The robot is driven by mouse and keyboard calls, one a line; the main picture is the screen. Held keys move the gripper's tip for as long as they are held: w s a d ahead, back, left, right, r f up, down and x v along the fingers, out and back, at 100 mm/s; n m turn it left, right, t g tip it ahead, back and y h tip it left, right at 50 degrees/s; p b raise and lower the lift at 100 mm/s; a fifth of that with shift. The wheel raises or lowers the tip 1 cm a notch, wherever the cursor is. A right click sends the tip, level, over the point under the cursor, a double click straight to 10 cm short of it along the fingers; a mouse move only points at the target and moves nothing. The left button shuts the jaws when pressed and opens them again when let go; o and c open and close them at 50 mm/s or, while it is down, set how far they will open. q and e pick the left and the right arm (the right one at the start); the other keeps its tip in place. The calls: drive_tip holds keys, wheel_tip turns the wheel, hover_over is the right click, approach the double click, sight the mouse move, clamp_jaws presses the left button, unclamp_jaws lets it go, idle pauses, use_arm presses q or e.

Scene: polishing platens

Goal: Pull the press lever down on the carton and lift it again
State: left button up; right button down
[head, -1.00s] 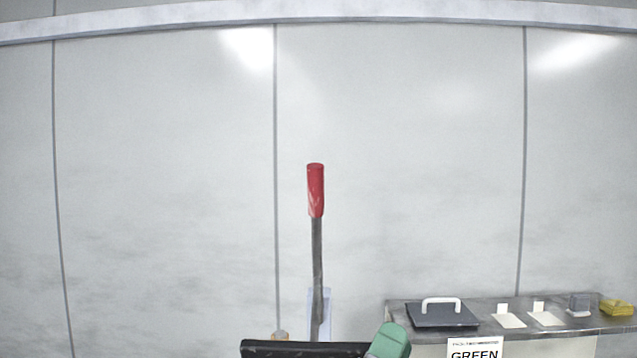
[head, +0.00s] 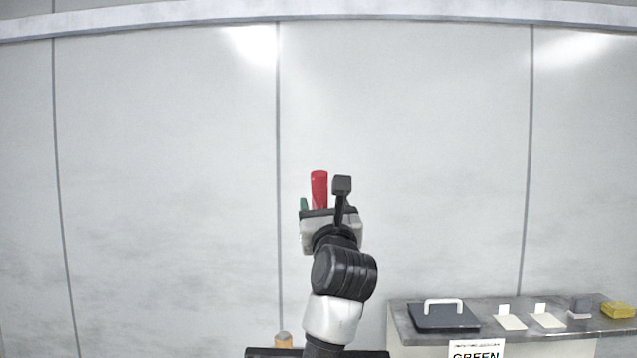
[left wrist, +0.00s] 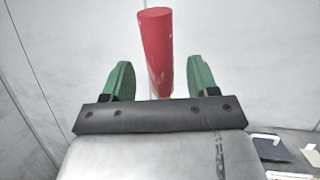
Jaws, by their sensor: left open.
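The press lever's red handle (head: 319,188) stands upright in the middle of the head view. Its shaft and the press below are hidden behind my left arm. In the left wrist view, the red handle (left wrist: 157,50) rises between the two green fingers of my left gripper (left wrist: 159,80). The fingers are open, with a visible gap on each side of the handle. The carton cannot be made out. My right gripper is not in view.
A grey bench (head: 405,325) stands at the lower right. It holds a dark plate with a white handle (head: 444,315), white cards (head: 511,322), a grey block (head: 580,308) and a yellow block (head: 618,310). A pale wall fills the background. The space left of the lever is clear.

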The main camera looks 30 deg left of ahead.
use_arm(q)
drive_tip(key=p+x, duration=0.2)
drive_tip(key=x, duration=0.2)
drive_tip(key=shift+w+a+r, duration=0.1)
drive_tip(key=shift+r, duration=0.15)
drive_tip(key=shift+w+a, duration=0.35)
drive_tip(key=shift+w, duration=0.05)
clamp_jaws()
